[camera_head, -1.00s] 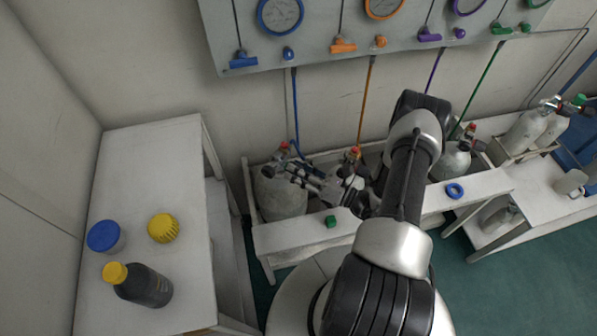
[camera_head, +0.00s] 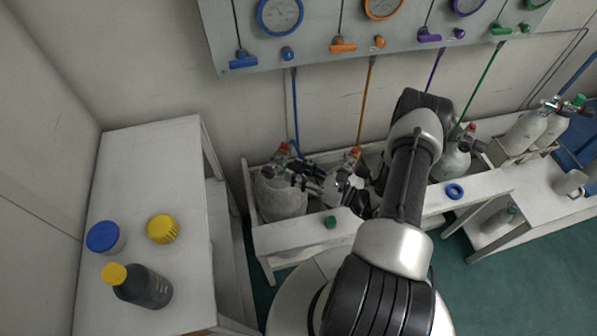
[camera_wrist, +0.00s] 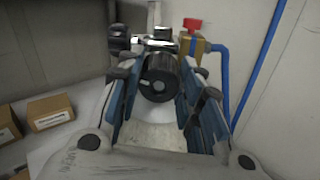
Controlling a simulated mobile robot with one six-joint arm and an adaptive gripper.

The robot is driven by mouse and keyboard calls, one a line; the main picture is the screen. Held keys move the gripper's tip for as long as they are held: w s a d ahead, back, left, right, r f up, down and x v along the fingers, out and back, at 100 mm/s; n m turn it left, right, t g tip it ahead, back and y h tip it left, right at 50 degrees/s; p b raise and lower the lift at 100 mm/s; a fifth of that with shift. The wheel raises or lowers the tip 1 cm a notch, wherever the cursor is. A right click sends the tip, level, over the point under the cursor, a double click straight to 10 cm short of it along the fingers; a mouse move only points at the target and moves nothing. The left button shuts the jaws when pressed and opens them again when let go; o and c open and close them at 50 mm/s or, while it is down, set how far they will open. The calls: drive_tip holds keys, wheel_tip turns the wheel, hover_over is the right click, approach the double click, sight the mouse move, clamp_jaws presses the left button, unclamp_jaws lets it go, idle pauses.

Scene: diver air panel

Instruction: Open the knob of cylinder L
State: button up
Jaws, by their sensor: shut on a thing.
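The leftmost cylinder (camera_head: 279,198) is a pale grey-white bottle standing in the white rack, with a blue hose at its valve. I cannot read any letter on it. In the wrist view its black round knob (camera_wrist: 159,77) faces me, with the metal valve and a red cap (camera_wrist: 193,24) behind it. My gripper (camera_head: 300,181) reaches the valve from the right. In the wrist view my gripper (camera_wrist: 160,86) has its blue-padded fingers on both sides of the black knob, shut on it. The fingers partly hide the knob's sides.
The gauge panel (camera_head: 330,50) hangs on the wall above the rack (camera_head: 290,232). More cylinders stand to the right. A white table (camera_head: 150,160) at left holds a dark bottle (camera_head: 146,288) and lids.

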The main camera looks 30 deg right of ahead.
drive_tip(key=o, duration=1.1)
drive_tip(key=v, duration=1.2)
